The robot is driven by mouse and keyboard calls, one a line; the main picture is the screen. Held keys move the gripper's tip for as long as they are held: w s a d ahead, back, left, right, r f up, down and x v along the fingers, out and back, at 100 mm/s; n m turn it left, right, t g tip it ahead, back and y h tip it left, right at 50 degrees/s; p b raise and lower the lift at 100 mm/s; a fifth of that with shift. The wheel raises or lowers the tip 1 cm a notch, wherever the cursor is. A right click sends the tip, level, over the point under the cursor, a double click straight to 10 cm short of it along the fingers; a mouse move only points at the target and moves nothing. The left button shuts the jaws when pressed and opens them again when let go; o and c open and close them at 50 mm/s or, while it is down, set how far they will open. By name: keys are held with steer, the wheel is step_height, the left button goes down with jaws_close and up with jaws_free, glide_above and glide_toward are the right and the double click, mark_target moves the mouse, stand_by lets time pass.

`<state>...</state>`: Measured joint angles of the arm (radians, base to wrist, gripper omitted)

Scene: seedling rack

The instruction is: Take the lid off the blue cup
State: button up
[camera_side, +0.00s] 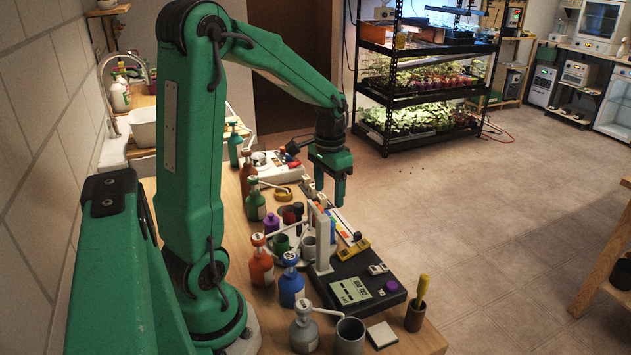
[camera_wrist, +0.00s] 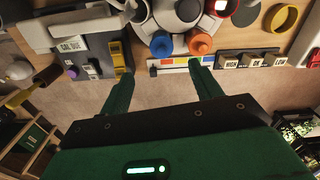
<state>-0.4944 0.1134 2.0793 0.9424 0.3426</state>
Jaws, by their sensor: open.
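In the wrist view a small blue round piece (camera_wrist: 161,46) sits beside an orange one (camera_wrist: 200,43), both near a colour-striped strip (camera_wrist: 181,63). The blue piece may be the blue cup, but I cannot make out a lid on it.
A white stand (camera_side: 321,245) rises close to my gripper. A black meter (camera_side: 352,290) with a display lies at the front right. An orange bottle (camera_side: 261,263), a grey bottle (camera_side: 304,330) and a brown pot (camera_side: 415,316) crowd the bench (camera_side: 405,343). Open floor lies to the right.

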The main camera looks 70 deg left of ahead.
steer(key=shift+a+f, duration=0.15)
steer(key=shift+f, duration=0.05)
steer(key=shift+f, duration=1.25)
steer(key=shift+s+f, duration=0.1)
steer(key=shift+f, duration=2.5)
steer(key=c, duration=1)
